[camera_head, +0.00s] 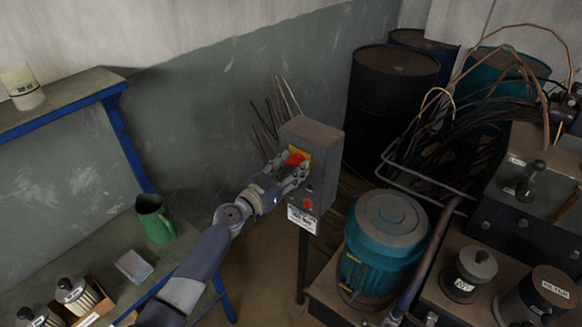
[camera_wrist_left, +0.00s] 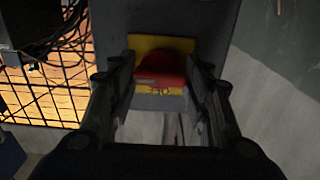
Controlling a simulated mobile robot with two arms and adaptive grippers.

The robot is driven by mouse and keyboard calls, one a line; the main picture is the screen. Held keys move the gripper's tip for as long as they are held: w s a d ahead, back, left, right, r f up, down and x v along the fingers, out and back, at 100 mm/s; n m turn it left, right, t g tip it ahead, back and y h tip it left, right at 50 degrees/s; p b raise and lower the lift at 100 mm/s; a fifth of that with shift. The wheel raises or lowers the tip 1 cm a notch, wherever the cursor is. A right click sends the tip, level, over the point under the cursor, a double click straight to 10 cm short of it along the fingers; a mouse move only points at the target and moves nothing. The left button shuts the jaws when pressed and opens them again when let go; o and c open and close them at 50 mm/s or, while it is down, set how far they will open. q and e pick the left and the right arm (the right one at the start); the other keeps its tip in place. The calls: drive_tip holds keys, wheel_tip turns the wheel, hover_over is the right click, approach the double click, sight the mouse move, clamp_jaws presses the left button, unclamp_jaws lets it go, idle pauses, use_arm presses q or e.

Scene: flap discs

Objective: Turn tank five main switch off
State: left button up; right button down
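The main switch is a red knob (camera_head: 294,159) on a yellow plate (camera_head: 302,152), on the front of a grey box (camera_head: 325,160) on a post. A white label (camera_head: 302,219) hangs below a round red button (camera_head: 307,203); its text is too small to read. My left gripper (camera_head: 291,170) is at the knob. In the left wrist view its open fingers (camera_wrist_left: 160,75) stand either side of the red knob (camera_wrist_left: 161,69), with narrow gaps visible; contact is unclear. Small marks show on the yellow plate (camera_wrist_left: 146,43) below the knob. My right gripper is not in view.
A teal motor (camera_head: 385,235) stands right of the box, with dark barrels (camera_head: 392,75) and loose cables behind. A bench with a green jug (camera_head: 155,218) is at the left, under a blue-edged shelf (camera_head: 60,103). Machinery with labelled knobs (camera_head: 470,272) fills the right.

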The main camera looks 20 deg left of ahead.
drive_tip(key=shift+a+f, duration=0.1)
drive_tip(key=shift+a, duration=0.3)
use_arm(q)
drive_tip(key=shift+n, duration=0.4)
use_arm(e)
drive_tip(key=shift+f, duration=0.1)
use_arm(q)
drive_tip(key=n+b, duration=0.1)
drive_tip(key=n, duration=0.5)
drive_tip(key=shift+n+b, duration=0.3)
drive_tip(key=shift+b, duration=0.1)
drive_tip(key=n, duration=0.3)
drive_tip(key=shift+n, duration=0.3)
drive_tip(key=n, duration=0.5)
drive_tip(key=shift+n, duration=0.9)
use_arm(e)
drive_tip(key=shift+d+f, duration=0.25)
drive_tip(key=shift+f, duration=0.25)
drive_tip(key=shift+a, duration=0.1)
